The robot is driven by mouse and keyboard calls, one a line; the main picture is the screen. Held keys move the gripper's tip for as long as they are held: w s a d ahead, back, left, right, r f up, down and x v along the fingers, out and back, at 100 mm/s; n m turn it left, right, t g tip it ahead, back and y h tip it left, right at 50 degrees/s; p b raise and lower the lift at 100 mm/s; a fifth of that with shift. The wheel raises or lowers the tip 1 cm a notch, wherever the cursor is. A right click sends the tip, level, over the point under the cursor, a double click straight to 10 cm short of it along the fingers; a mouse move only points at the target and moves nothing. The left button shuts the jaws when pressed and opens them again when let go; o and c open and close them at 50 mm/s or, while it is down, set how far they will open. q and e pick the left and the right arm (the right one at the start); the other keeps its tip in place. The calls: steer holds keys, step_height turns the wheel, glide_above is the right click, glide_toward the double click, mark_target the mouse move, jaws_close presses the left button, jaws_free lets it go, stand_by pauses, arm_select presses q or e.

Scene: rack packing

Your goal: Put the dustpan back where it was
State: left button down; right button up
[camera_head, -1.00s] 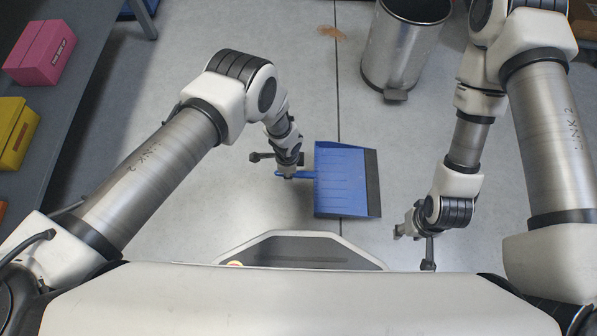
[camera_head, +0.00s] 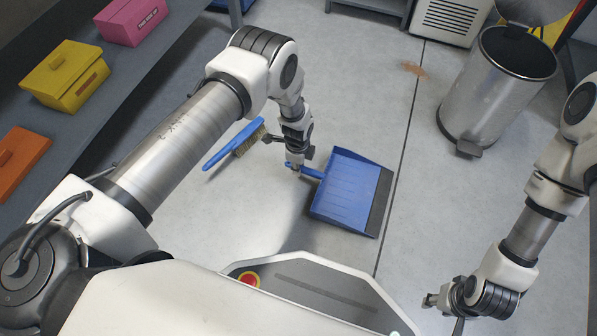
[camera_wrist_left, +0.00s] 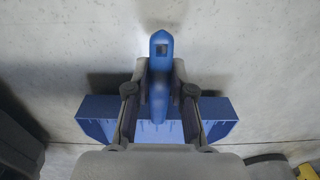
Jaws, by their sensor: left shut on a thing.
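The blue dustpan (camera_head: 350,192) shows in the head view, right of my left gripper, its dark lip facing right. My left gripper (camera_head: 291,163) is shut on the dustpan's handle. In the left wrist view the handle (camera_wrist_left: 160,48) sticks out between the fingers (camera_wrist_left: 160,85), with the pan (camera_wrist_left: 215,118) behind them. Whether the pan touches the floor is hard to tell. My right gripper (camera_head: 443,305) is at the lower right of the head view, away from the dustpan; its fingers are not clear enough to read.
A blue brush (camera_head: 232,145) with tan bristles lies left of my left gripper. A steel bin (camera_head: 497,90) with its lid up stands at the upper right. A brown spill (camera_head: 414,69) is on the floor. A shelf at left holds yellow (camera_head: 66,73), pink (camera_head: 133,20) and orange (camera_head: 20,160) boxes.

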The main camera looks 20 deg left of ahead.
arm_select(q)
step_height(320, 180, down, 2)
steer(key=shift+f, duration=0.15)
steer(key=shift+r, duration=0.25)
steer(key=shift+f, duration=0.2)
steer(key=c, duration=1)
jaws_free()
arm_select(e)
steer(key=shift+f, duration=0.8)
arm_select(q)
steer(key=shift+r, duration=0.1)
